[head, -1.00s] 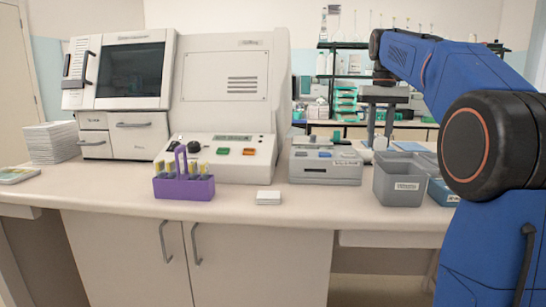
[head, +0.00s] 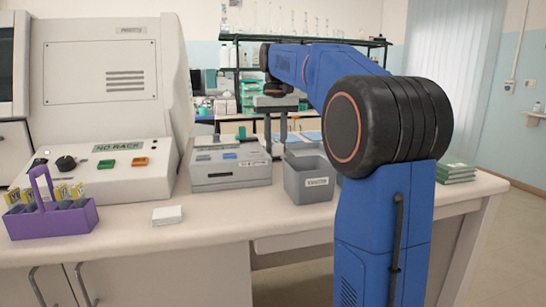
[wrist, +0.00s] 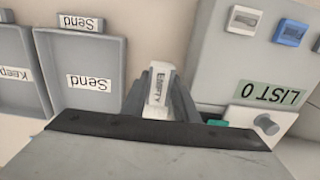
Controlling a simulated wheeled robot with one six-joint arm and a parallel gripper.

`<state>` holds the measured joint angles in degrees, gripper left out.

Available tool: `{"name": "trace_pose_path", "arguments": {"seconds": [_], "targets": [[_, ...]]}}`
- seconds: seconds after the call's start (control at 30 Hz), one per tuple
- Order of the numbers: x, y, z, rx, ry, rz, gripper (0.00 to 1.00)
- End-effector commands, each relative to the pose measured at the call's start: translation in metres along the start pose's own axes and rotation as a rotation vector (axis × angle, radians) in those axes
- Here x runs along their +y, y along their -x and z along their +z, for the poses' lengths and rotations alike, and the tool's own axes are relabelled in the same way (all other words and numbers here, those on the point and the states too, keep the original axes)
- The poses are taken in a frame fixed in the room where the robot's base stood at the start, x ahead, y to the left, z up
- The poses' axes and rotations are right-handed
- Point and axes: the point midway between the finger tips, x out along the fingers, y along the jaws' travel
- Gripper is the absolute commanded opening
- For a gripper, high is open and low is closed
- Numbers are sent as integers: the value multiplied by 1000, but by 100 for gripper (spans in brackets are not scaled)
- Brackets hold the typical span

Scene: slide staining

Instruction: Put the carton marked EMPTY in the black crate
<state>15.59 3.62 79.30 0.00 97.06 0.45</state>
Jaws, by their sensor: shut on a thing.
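My gripper (wrist: 155,100) is shut on a small white carton (wrist: 158,88) marked EMPTY, as the wrist view shows. The carton sits between the two grey fingers, and its lower part is hidden by the gripper body. In the head view my gripper (head: 276,145) hangs pointing down behind the grey bin and the grey device, and the carton cannot be made out there. I see no crate that is clearly black in either view.
A grey open bin (head: 308,178) and a grey device (head: 228,168) stand on the bench. A purple rack (head: 52,220) and a white box (head: 167,215) lie left. The wrist view shows trays labelled Send (wrist: 88,52) and Keep (wrist: 18,95), and a LIST 0 device (wrist: 245,65).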

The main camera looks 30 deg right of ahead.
Motion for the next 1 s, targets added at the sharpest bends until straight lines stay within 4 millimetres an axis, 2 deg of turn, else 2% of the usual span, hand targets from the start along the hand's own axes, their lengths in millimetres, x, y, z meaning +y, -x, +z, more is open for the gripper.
{"name": "trace_pose_path", "arguments": {"seconds": [0.33, 0.77, 0.8, 0.83, 1.0], "targets": [[0, -39, 1, -1, 0, 0, 3], [0, -45, 0, 0, 0, 0, 3], [0, -46, 0, 0, 0, 0, 29], [0, -45, 0, 0, 0, 0, 35], [0, -45, 0, 0, 0, 0, 35]]}}
